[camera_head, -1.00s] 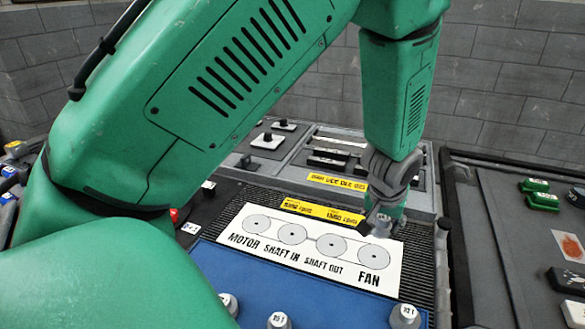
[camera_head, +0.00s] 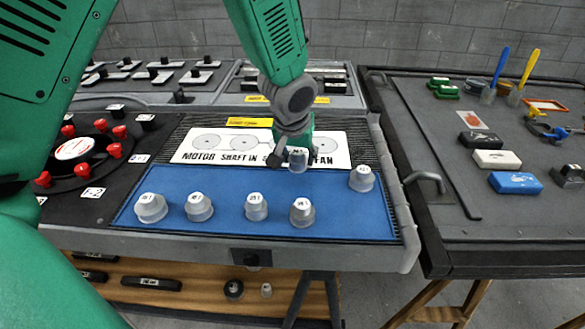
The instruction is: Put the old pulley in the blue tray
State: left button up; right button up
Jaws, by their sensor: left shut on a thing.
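My left gripper (camera_head: 287,153) is shut on a small grey pulley (camera_head: 298,163) with a marked, pale top. It holds the pulley upright over the front of the white card, by the back edge of the blue tray (camera_head: 345,222). I cannot tell the exact height. The blue tray holds several similar grey pulleys: one at the left (camera_head: 151,207), others along the front such as this pulley (camera_head: 256,207), and one at the back right (camera_head: 361,179). The white card (camera_head: 343,151) has drawn circles and the words MOTOR, SHAFT IN and FAN; my gripper hides part of it. My right gripper is not in view.
A black panel with red knobs (camera_head: 75,150) lies left of the tray. Grey trays with dark-handled parts (camera_head: 160,78) stand behind. At the right, a dark bench (camera_head: 420,130) carries blocks and tools, with a grey handle (camera_head: 424,180) near the blue tray.

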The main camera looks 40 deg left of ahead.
aim_at(298, 170)
pick_arm(q)
notch_tip(298, 170, down, 3)
jog(key=shift+s+f+b, duration=0.15)
jog(key=shift+b, duration=0.2)
jog(key=shift+d+f, duration=0.1)
jog(key=shift+f, duration=0.1)
jog(key=shift+d+r, duration=0.1)
jog(key=shift+f, duration=0.2)
jog(key=o, duration=1.2)
jog(key=shift+r, duration=0.5)
jog(key=p+v, duration=0.2)
jog(key=v, duration=0.9)
jog(key=shift+s+r, duration=0.15)
